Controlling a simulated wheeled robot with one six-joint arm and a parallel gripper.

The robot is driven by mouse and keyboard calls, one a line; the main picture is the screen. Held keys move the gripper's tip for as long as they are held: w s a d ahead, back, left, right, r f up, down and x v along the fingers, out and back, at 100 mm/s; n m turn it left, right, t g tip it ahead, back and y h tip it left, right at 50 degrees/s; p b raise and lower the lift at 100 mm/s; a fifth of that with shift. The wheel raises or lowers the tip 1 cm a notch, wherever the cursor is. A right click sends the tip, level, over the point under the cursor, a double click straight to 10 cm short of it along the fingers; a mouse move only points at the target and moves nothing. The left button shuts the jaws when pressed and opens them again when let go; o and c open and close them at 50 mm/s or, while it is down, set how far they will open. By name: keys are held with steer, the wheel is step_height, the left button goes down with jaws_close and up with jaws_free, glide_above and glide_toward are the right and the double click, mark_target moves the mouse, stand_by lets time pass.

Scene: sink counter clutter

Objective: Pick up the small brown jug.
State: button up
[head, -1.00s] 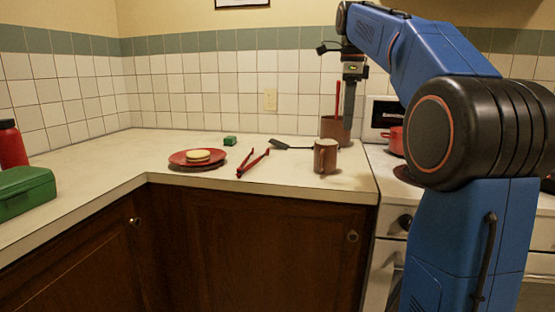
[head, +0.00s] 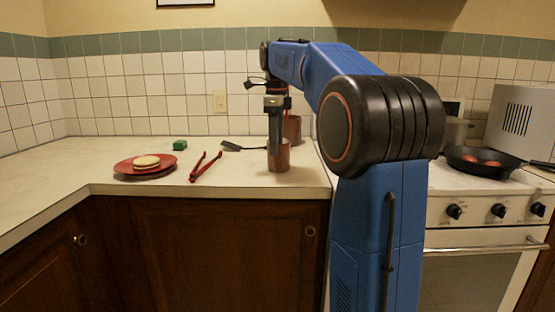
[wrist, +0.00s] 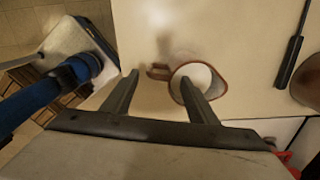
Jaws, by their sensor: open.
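The small brown jug (head: 281,163) stands upright on the counter near its right end, partly hidden by my gripper in the head view. In the wrist view the jug (wrist: 218,82) shows from above, with a pale inside and its handle (wrist: 158,72) pointing left. My gripper (wrist: 160,77) is open and points down at the jug. Its right finger overlaps the jug's mouth and its left finger is beyond the handle, so the handle shows between them. I cannot tell whether the right finger is inside the mouth or above it.
A brown crock (head: 293,128) stands behind the jug. The stove with a black pan (head: 480,160) is on the right.

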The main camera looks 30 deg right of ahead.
mark_target(275, 163)
steer(key=shift+a+f, duration=0.15)
steer(key=shift+f, duration=1.6)
steer(key=shift+a+f, duration=0.15)
steer(key=shift+f, duration=1.55)
steer(key=c, duration=1.3)
